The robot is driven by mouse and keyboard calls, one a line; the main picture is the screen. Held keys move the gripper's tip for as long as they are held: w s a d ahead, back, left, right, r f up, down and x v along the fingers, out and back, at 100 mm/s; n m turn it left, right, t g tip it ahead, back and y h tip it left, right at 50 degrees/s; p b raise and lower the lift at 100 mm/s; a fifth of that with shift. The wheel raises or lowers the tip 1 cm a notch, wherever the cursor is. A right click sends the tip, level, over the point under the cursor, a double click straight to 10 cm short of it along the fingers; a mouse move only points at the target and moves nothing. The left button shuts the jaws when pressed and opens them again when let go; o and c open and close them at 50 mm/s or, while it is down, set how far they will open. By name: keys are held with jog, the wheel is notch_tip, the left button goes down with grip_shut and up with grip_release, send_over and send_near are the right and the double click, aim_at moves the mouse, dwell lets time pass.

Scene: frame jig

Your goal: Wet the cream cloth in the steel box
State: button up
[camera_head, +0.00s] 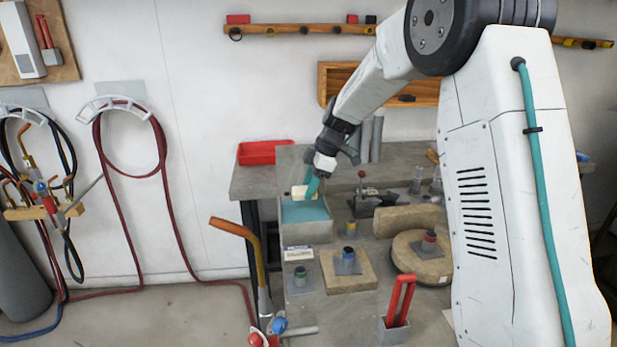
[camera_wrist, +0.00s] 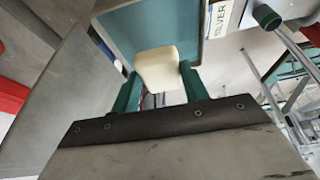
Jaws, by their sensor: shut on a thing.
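The cream cloth (camera_head: 298,192) looks like a small rounded pad. My gripper (camera_head: 311,187) is shut on it with teal fingers. In the wrist view the cloth (camera_wrist: 158,68) sits between the two fingertips (camera_wrist: 156,88). The steel box (camera_head: 306,234) stands on the bench and holds a teal liquid surface (camera_head: 303,212). The cloth shows at the far end of the box, by the liquid. In the wrist view the box's teal inside (camera_wrist: 150,30) lies behind the cloth. I cannot tell whether the cloth touches the liquid.
A red tray (camera_head: 265,153) lies at the bench's back left. Right of the box are a clamp-like tool (camera_head: 365,204) and a tan block (camera_head: 408,220). Wooden pads (camera_head: 348,272) and a grey holder with red handles (camera_head: 398,305) are nearer. My arm covers the bench's right side.

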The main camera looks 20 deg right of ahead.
jog(key=shift+f, duration=3.8)
jog(key=shift+r, duration=0.15)
jog(key=shift+r, duration=3.4)
jog(key=shift+r, duration=3)
